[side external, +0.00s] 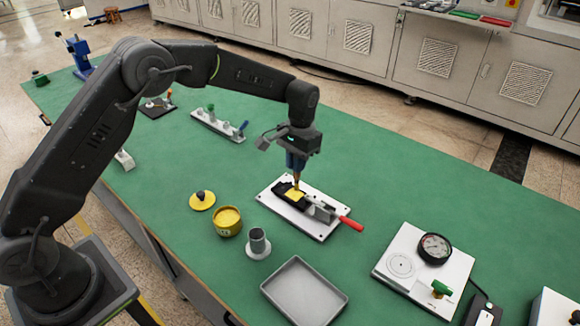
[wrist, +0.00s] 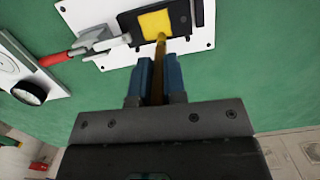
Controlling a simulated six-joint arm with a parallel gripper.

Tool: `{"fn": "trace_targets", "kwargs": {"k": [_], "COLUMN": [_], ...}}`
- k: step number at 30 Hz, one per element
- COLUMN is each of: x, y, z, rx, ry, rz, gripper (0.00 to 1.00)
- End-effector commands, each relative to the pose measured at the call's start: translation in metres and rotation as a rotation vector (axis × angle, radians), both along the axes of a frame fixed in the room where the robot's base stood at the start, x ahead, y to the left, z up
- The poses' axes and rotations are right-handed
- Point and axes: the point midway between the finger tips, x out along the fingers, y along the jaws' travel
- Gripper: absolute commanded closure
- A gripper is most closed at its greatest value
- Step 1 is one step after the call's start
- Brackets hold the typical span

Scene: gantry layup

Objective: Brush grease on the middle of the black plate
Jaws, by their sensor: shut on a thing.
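The black plate (side external: 281,188) lies on a white base board beside a metal clamp; it also shows at the top of the wrist view (wrist: 180,17). A square yellow patch (wrist: 156,22) covers its middle. My gripper (side external: 296,163) points down over the plate, its blue fingers (wrist: 158,78) shut on a slim brown brush (wrist: 158,64). The brush tip is at the edge of the yellow patch, seemingly touching it. The bristles are hard to make out. An open yellow tin (side external: 228,222) with yellow content stands to the left, its lid (side external: 202,200) off beside it.
The clamp's red handle (side external: 350,223) sticks out right of the white board (side external: 318,231). A grey cylinder on a flange (side external: 258,243) and an empty grey tray (side external: 304,291) stand in front. A gauge board (side external: 408,263) is at right.

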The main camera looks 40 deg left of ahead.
Motion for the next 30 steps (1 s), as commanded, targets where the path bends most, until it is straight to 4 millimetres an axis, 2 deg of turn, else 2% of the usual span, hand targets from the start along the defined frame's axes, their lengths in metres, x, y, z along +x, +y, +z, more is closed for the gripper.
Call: {"fn": "trace_targets", "kwargs": {"k": [5, 24, 26, 28, 30], "x": [0.016, -0.046, -0.044, -0.043, -0.044], "y": [0.000, 0.001, 0.001, 0.001, 0.001], "z": [-0.001, 0.000, 0.004, 0.022, 0.026], "rx": [0.000, 0.000, 0.000, 0.000, 0.000], "ry": [-0.001, 0.001, -0.001, -0.006, -0.002], "rz": [0.000, 0.000, 0.001, 0.001, 0.001], "gripper": [1.00, 1.00, 1.00, 1.00, 1.00]}}
